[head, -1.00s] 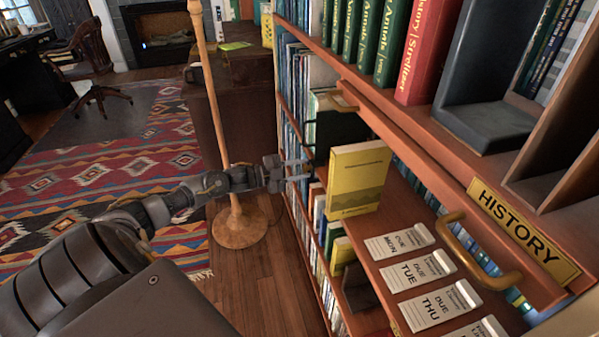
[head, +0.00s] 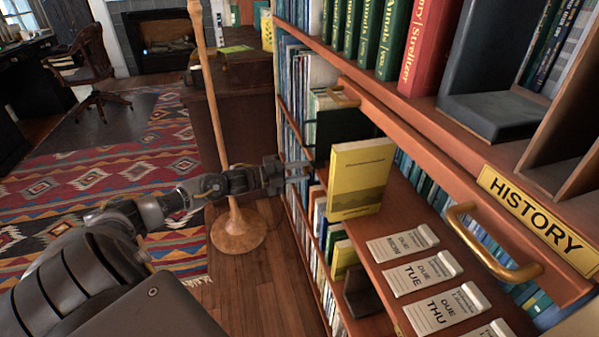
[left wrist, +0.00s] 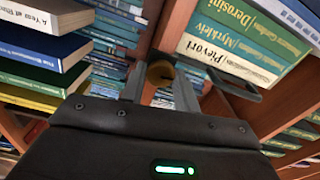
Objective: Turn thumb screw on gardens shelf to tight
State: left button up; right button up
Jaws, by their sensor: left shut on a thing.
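The thumb screw (left wrist: 160,72) shows in the left wrist view as a small round brass knob at a wooden shelf upright. My left gripper (left wrist: 158,90) has its two fingers on either side of the knob and is shut on it. In the head view my left gripper (head: 297,174) reaches the edge of the bookcase, left of a yellow book; the screw cannot be made out there. No gardens label is readable. The screw's turn angle cannot be told. My right gripper is not in view.
The yellow book (head: 358,178) stands upright on a pulled-out shelf with due cards (head: 418,273) and a brass handle (head: 490,245). A HISTORY sign (head: 535,220) is at right. A wooden pole stand (head: 238,232) stands close behind my left arm. Open floor and a rug (head: 100,205) lie left.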

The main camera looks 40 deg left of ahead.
pick_arm(q)
jog(key=o, duration=0.9)
jog(key=shift+o, duration=0.2)
jog(key=shift+s+a, duration=0.15)
jog(key=shift+s, duration=0.05)
jog(key=p+v, duration=0.1)
jog(key=v, duration=0.9)
jog(key=shift+p, duration=0.35)
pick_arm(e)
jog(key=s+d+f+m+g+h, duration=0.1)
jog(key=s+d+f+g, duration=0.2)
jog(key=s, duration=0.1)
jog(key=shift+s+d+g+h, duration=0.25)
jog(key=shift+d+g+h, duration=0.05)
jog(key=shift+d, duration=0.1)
pick_arm(q)
jog(key=shift+s+a, duration=0.1)
